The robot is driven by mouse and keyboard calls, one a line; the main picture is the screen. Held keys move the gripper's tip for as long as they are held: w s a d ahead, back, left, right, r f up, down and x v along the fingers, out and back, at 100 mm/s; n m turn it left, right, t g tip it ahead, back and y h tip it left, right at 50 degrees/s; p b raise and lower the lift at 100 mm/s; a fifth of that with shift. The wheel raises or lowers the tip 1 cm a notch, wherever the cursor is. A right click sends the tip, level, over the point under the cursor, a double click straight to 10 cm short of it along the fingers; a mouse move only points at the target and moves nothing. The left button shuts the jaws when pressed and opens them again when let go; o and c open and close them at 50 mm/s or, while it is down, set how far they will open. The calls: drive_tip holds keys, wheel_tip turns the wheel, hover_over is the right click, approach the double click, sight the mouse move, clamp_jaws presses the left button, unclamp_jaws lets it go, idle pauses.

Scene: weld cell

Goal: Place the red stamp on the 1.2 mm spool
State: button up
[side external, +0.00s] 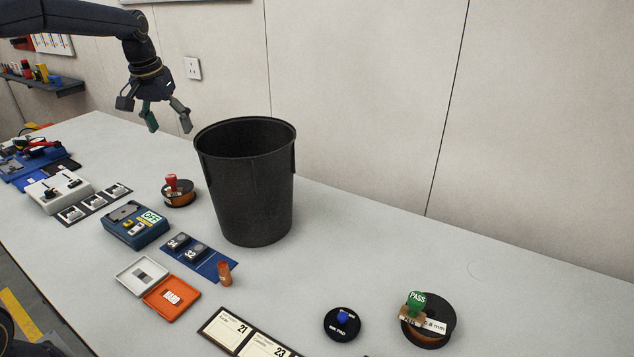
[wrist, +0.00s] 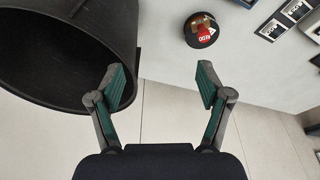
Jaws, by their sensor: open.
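The red stamp (side external: 172,182) has a red knob and sits on a dark spool with copper-coloured wire (side external: 181,200), left of the black bin. In the wrist view the stamp (wrist: 205,34) shows its red knob with white lettering, over the round black spool (wrist: 190,39). I cannot read a size on this spool. My gripper (side external: 168,121) is open and empty, well above the table, up and left of the bin. In the wrist view its fingertips (wrist: 162,84) are spread, with the stamp and spool beyond them, not between them.
The tall black bin (side external: 246,190) stands close to the red stamp. A green PASS stamp (side external: 416,302) sits on a 0.8 mm spool (side external: 441,334) at the right, near a black ink pad (side external: 341,325). Boxes, trays and cards line the front. The table's back right is clear.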

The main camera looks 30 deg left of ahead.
drive_tip(key=s+d+r+m+t, duration=0.1)
drive_tip(key=s+d+r, duration=0.1)
drive_tip(key=s+d, duration=0.25)
drive_tip(key=s+d+r+m, duration=0.1)
drive_tip(key=s+d+r, duration=0.2)
drive_tip(key=d, duration=0.2)
drive_tip(key=s+d+f+m, duration=0.1)
drive_tip(key=s+d+f, duration=0.1)
drive_tip(key=s, duration=0.4)
drive_tip(key=s+d+f+m+t, duration=0.1)
drive_tip(key=s+d, duration=0.3)
drive_tip(key=s, duration=0.2)
drive_tip(key=s+d+f+t+h, duration=0.1)
drive_tip(key=s+d+f, duration=0.1)
drive_tip(key=s+d, duration=0.2)
drive_tip(key=shift+s+f+m, duration=0.3)
drive_tip(key=shift+s+m, duration=0.1)
drive_tip(key=shift+s, duration=0.55)
drive_tip(key=shift+o, duration=0.3)
